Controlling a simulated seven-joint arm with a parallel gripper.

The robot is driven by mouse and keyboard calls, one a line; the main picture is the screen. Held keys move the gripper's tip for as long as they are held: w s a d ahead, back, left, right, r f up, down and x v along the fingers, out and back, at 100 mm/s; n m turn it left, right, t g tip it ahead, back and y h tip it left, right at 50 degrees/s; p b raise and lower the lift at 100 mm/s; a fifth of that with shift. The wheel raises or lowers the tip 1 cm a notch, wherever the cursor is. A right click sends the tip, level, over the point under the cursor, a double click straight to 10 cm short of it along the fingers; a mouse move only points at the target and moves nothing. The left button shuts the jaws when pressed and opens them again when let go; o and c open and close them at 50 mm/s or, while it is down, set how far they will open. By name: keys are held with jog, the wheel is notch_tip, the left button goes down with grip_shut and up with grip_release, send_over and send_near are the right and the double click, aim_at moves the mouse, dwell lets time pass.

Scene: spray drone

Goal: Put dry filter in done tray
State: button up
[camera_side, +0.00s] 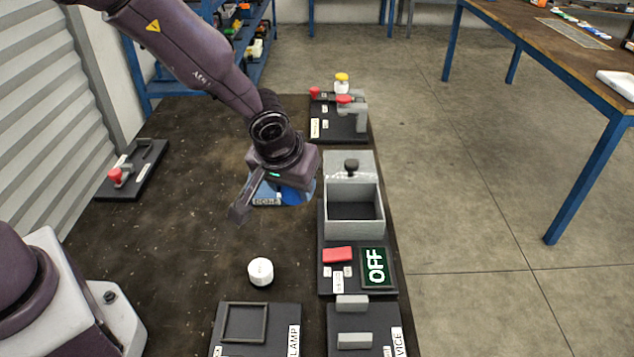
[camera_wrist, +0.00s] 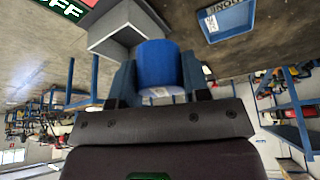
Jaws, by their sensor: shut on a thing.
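My gripper (camera_wrist: 158,75) is shut on a blue cylindrical filter (camera_wrist: 160,68), which sits between the two fingers in the wrist view. In the side view the blue filter (camera_side: 292,195) shows partly below the gripper (camera_side: 270,195). The blue done tray (camera_wrist: 207,30) lies on the table, apart from the filter in the wrist view; its inside looks empty where visible. Whether the filter is dry cannot be seen.
A grey open-topped box (camera_side: 353,232) stands right of my gripper, with a red block (camera_side: 337,254) and an OFF sign (camera_side: 376,266) in front. A white round piece (camera_side: 260,272) stands on the table. Fixtures sit at the front and back right.

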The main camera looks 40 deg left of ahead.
jog(key=s+a+n+g+y, duration=0.1)
jog(key=s+a+n, duration=0.15)
jog(key=a, duration=0.55)
jog(key=s+a+n, duration=0.2)
jog(key=s+a, duration=0.2)
jog(key=a, duration=0.3)
send_over(269, 189)
jog(key=f, duration=0.9)
jog(key=shift+s+d+f, duration=0.1)
jog(key=shift+s+f, duration=0.25)
jog(key=shift+f, duration=0.05)
jog(key=shift+w+f, duration=0.2)
jog(key=shift+f, duration=0.1)
jog(key=shift+w+f, duration=0.1)
jog(key=shift+f, duration=1.5)
